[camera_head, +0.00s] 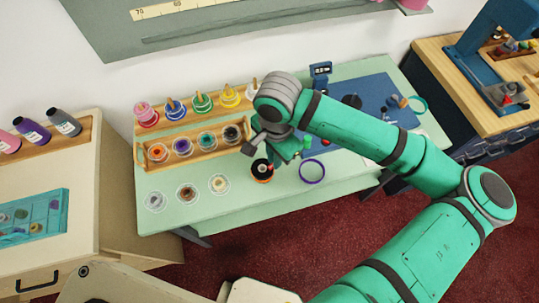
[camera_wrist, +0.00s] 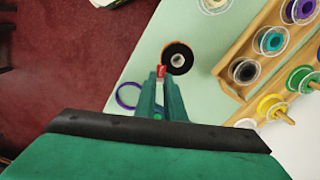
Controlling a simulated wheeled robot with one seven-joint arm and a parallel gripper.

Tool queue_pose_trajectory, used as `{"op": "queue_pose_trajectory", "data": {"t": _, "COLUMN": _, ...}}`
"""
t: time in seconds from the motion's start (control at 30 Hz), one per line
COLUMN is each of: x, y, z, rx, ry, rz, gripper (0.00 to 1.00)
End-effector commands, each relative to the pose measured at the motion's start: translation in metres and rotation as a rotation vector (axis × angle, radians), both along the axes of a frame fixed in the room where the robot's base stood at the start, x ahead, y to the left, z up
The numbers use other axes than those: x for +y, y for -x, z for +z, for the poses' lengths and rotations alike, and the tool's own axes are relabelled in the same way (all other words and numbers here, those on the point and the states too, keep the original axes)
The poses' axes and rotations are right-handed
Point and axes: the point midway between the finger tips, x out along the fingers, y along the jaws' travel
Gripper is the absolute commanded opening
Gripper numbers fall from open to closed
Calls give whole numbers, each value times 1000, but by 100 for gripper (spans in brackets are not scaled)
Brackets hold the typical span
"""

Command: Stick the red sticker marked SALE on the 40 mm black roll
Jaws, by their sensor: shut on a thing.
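In the wrist view the black roll (camera_wrist: 183,68) shows just beyond my fingertips, up and to the right. My gripper (camera_wrist: 161,78) is shut on the small red sticker (camera_wrist: 161,70); any lettering on it is too small to read. In the head view the red sticker (camera_head: 270,168) shows at the right part of the black roll, under my gripper (camera_head: 277,160). I cannot tell whether the sticker touches the roll.
A purple ring (camera_head: 323,176) lies right of the black roll. A wooden rack (camera_head: 190,150) with several coloured rolls stands behind at left. Three pale-rimmed rolls, one brown (camera_head: 187,193), lie at front left. A blue mat (camera_head: 375,93) with small items lies at right.

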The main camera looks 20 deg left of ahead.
Motion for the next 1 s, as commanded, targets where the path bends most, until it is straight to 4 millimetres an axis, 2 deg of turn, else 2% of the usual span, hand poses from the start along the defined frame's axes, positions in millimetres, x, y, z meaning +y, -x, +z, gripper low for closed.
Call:
{"op": "queue_pose_trajectory", "data": {"t": 0.03, "x": 7, "y": -1, "z": -2, "rx": 4, "ry": -1, "rz": 4, "gripper": 0}}
{"op": "queue_pose_trajectory", "data": {"t": 0.17, "x": 13, "y": -1, "z": -7, "rx": 7, "ry": 2, "rz": 6, "gripper": 0}}
{"op": "queue_pose_trajectory", "data": {"t": 0.7, "x": 14, "y": -2, "z": -48, "rx": 7, "ry": 3, "rz": 5, "gripper": 0}}
{"op": "queue_pose_trajectory", "data": {"t": 1.0, "x": 14, "y": -1, "z": -57, "rx": 6, "ry": 4, "rz": 7, "gripper": 0}}
